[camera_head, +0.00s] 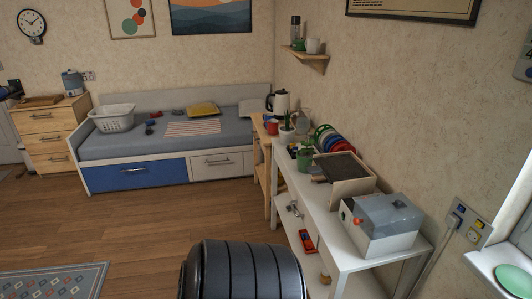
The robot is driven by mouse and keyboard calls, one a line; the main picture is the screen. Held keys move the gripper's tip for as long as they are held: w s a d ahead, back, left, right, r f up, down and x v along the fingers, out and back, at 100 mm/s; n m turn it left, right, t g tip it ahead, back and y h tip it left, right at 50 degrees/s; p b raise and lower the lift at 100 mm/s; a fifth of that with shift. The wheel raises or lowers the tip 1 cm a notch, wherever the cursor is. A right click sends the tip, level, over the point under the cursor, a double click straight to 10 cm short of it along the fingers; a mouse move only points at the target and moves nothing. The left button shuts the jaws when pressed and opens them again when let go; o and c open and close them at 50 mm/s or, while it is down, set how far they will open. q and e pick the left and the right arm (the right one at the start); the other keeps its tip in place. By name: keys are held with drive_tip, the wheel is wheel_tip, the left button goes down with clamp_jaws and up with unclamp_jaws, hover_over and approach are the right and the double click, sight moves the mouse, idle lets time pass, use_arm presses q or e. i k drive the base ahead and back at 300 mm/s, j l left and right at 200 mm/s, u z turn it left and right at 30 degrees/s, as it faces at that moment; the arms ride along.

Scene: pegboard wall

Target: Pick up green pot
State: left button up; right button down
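A small green pot (304,159) stands on the white table (316,190) along the right wall, near its far end. It looks upright, but its details are too small to make out. Neither of my grippers is in view.
A grey and white box (385,226) fills the table's near end. A lower shelf holds a red toy (307,241). A plant in a white pot (287,134) and a kettle (279,102) stand beyond. The wooden floor (150,222) to the left is open.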

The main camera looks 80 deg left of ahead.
sight(304, 156)
drive_tip(key=u, duration=2.25)
drive_tip(key=z, duration=0.25)
drive_tip(key=i+j+z, duration=0.2)
drive_tip(key=z, duration=0.25)
drive_tip(key=i+j+z, duration=0.25)
drive_tip(key=z, duration=0.25)
drive_tip(key=i+j+z, duration=0.1)
drive_tip(key=j+z, duration=0.35)
